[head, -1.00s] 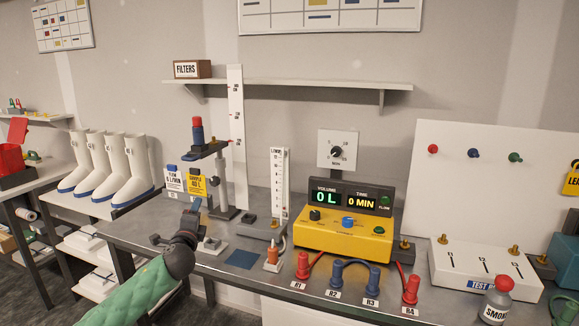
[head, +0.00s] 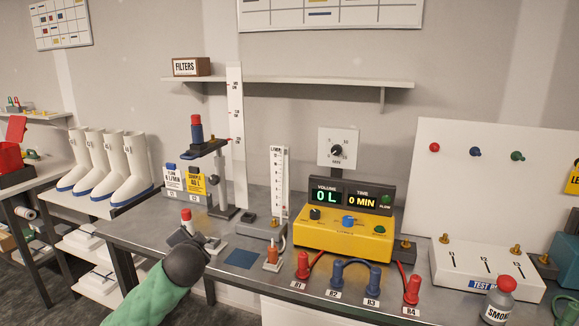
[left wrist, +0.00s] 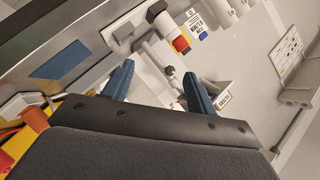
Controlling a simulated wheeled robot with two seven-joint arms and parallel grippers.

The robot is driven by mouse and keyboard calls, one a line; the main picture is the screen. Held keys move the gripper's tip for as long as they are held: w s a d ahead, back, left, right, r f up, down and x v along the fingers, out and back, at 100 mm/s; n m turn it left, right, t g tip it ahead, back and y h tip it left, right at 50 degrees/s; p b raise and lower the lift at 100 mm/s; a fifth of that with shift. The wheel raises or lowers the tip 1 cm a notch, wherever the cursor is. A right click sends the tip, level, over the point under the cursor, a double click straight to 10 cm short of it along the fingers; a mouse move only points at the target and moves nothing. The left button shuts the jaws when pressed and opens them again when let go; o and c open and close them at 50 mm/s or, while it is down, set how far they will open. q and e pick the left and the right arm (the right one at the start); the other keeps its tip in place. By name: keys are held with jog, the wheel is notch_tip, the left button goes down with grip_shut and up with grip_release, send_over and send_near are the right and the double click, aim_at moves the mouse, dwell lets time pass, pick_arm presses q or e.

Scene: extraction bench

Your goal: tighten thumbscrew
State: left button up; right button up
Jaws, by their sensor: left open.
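A stand with a grey upright post (head: 222,180) rises at the back left of the bench. My right gripper is not in view.
A white cylinder with a red cap (head: 187,220) stands near my left wrist. A flow tube (head: 279,180) and a yellow meter box (head: 345,240) stand to the right. Signs (head: 196,180) stand behind. A blue pad (head: 242,258) lies flat on the bench (head: 120,237).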

pick_arm(q)
jog(key=s+d+f+n+g+h, duration=0.1)
jog(key=s+d+f+g, duration=0.3)
jog(key=s+f, duration=0.7)
jog(key=s+d+f+n+g+h, duration=0.2)
jog(key=s+f, duration=1)
jog(key=s, duration=0.8)
jog(key=s+d+f+n+g+h, duration=0.2)
jog(key=s+d+f+g, duration=0.3)
jog(key=s+f, duration=0.7)
jog(key=s+d, duration=0.1)
jog(key=s, duration=0.3)
jog(key=shift+s+d+n+g, duration=0.15)
jog(key=shift+d+n+g, duration=0.15)
jog(key=shift+d, duration=0.05)
